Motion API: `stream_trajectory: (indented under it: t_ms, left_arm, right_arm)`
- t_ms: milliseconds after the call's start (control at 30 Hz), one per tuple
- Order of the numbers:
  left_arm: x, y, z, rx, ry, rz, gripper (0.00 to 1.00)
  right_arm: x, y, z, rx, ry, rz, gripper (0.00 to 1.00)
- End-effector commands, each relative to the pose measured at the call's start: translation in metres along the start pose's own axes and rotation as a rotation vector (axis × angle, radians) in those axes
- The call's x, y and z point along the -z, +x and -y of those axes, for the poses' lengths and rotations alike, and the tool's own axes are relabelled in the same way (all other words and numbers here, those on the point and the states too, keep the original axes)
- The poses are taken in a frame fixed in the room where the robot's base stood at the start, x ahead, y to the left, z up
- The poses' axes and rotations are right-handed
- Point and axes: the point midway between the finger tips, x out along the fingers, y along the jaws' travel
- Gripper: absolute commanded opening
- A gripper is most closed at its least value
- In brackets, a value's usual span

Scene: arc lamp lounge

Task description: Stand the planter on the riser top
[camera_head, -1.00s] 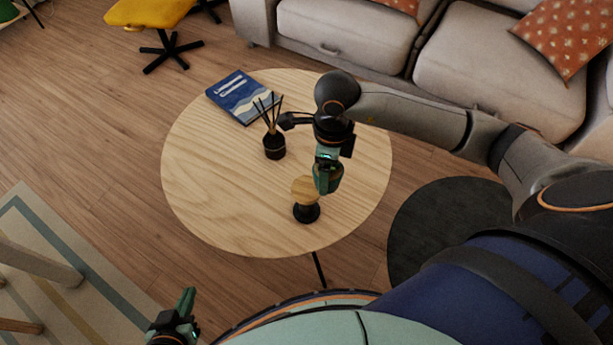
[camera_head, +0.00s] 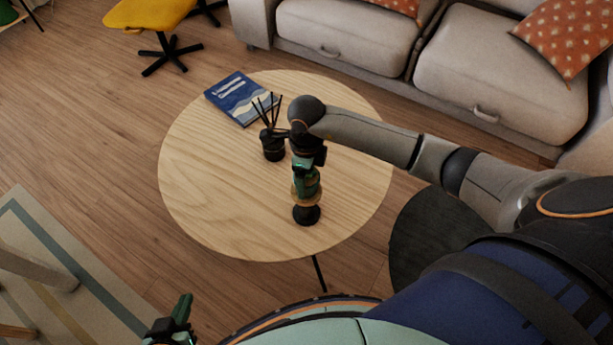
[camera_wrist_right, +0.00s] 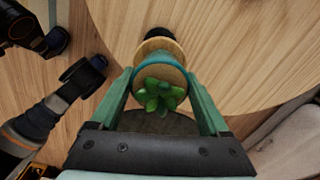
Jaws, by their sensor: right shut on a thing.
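The planter, a teal-rimmed pot with a green succulent (camera_wrist_right: 160,92), is between the fingers of my right gripper (camera_wrist_right: 162,103), which is shut on it. In the head view the right gripper (camera_head: 306,186) is over the riser and mostly hides the planter. The riser has a round wooden top and a black base (camera_head: 306,215); it also shows in the wrist view, its wooden top (camera_wrist_right: 155,46) just beyond the pot and partly covered. I cannot tell whether pot and top touch. My left gripper (camera_head: 182,310) is low at the bottom edge, away from the table; its opening is unclear.
The riser stands near the front of a round wooden table (camera_head: 215,190). A black reed diffuser (camera_head: 273,150) stands behind it, close to my right wrist, with a blue book (camera_head: 235,97) farther back. A grey sofa (camera_head: 345,40) lies beyond. The table's left side is clear.

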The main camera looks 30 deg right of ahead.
Motion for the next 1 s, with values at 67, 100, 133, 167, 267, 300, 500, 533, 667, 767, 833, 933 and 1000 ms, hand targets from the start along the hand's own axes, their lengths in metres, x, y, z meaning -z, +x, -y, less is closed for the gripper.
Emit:
stream_trajectory:
  t_ms: [67, 100, 133, 167, 267, 300, 500, 533, 667, 767, 833, 933, 1000]
  left_arm:
    - [0.0, 0.0, 0.0, 0.0, 0.0, 0.0, 0.0]
    - [0.0, 0.0, 0.0, 0.001, 0.0, 0.0, 0.0]
    - [-0.001, 0.001, 0.001, 0.001, 0.0, 0.0, 0.0]
    - [-0.002, 0.002, 0.001, 0.001, 0.0, 0.0, 0.0]
    - [-0.002, 0.001, 0.001, 0.001, 0.0, 0.001, 0.0]
    - [-0.002, 0.001, 0.001, 0.001, 0.0, 0.001, 0.0]
    - [-0.003, 0.001, 0.001, 0.001, 0.0, 0.003, 0.0]
    - [-0.003, 0.001, 0.001, 0.002, 0.0, 0.003, 0.0]
    - [-0.003, 0.0, 0.001, 0.002, 0.0, 0.005, 0.0]
    - [-0.002, -0.002, 0.001, 0.002, -0.001, 0.008, 0.0]
    - [-0.001, -0.003, 0.0, 0.001, -0.001, 0.009, 0.0]
    - [-0.001, -0.004, 0.0, 0.001, -0.002, 0.013, 0.0]
    - [0.0, -0.006, -0.001, 0.0, -0.002, 0.015, 0.0]
  right_arm:
    - [0.0, -0.001, 0.0, 0.001, 0.0, 0.001, 0.0]
    - [0.0, 0.0, 0.0, 0.0, 0.0, 0.001, 0.0]
    - [0.0, 0.001, 0.0, 0.0, 0.0, 0.0, 0.0]
    - [0.0, 0.003, 0.0, 0.0, 0.0, 0.0, 0.0]
    - [0.0, 0.003, 0.0, 0.0, 0.0, -0.001, 0.86]
    - [0.0, 0.003, 0.0, -0.001, 0.0, -0.001, 0.91]
    - [0.001, 0.003, 0.0, -0.001, 0.0, -0.001, 1.0]
    - [0.0, 0.003, 0.0, -0.001, 0.0, -0.001, 1.0]
    - [0.0, 0.001, 0.0, -0.001, 0.0, -0.001, 1.0]
    - [0.0, -0.008, 0.001, 0.001, 0.0, 0.001, 1.0]
    - [0.0, -0.019, 0.001, 0.002, -0.001, 0.002, 1.0]
    - [0.0, -0.041, 0.001, 0.003, -0.001, 0.002, 1.0]
    - [0.0, -0.057, 0.001, 0.003, -0.001, 0.002, 1.0]
